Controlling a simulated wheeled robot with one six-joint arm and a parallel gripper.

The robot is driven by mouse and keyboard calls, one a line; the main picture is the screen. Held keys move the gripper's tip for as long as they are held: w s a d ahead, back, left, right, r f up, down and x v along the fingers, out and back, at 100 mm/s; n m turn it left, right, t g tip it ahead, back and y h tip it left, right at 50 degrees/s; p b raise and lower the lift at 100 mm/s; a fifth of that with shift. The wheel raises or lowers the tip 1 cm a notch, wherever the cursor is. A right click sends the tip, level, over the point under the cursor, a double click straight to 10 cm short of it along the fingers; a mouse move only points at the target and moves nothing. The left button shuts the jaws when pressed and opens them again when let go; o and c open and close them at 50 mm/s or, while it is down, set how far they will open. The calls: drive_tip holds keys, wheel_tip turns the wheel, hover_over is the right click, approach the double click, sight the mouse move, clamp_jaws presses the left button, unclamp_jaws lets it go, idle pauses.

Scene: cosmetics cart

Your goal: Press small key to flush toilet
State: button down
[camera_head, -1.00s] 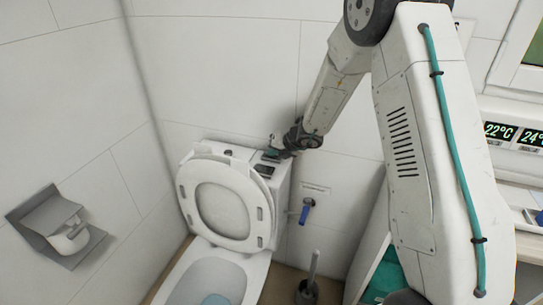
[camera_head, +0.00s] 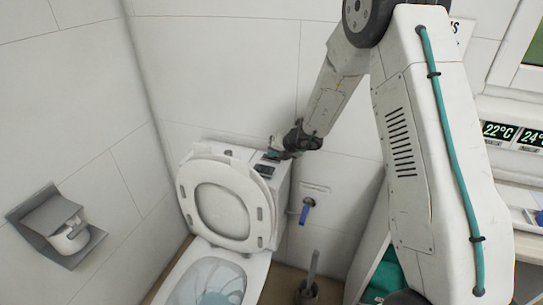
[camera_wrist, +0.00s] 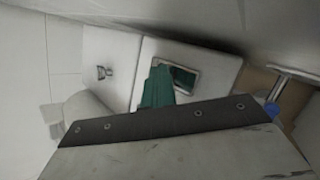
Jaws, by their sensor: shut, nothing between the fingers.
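The white toilet (camera_head: 262,215) stands in the corner with its seat and lid raised. Streaked, pale blue water (camera_head: 212,282) spreads in its bowl. The flush plate (camera_head: 264,170) is on top of the tank; in the wrist view it is a shiny-framed dark rectangle (camera_wrist: 186,77). My gripper (camera_head: 274,154) is shut and empty, with its green fingertips (camera_wrist: 157,88) at the left part of the plate in the wrist view. The fingers hide that part, so the small key and the exact contact cannot be made out.
A blue-handled valve (camera_head: 304,214) is on the wall right of the tank. A toilet brush (camera_head: 309,285) stands on the floor below it. A paper holder (camera_head: 58,228) is on the left wall. The wall rises close behind the tank.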

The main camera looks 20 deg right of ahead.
sight(274, 159)
drive_tip(key=shift+r, duration=1.2)
drive_tip(key=shift+r, duration=2.55)
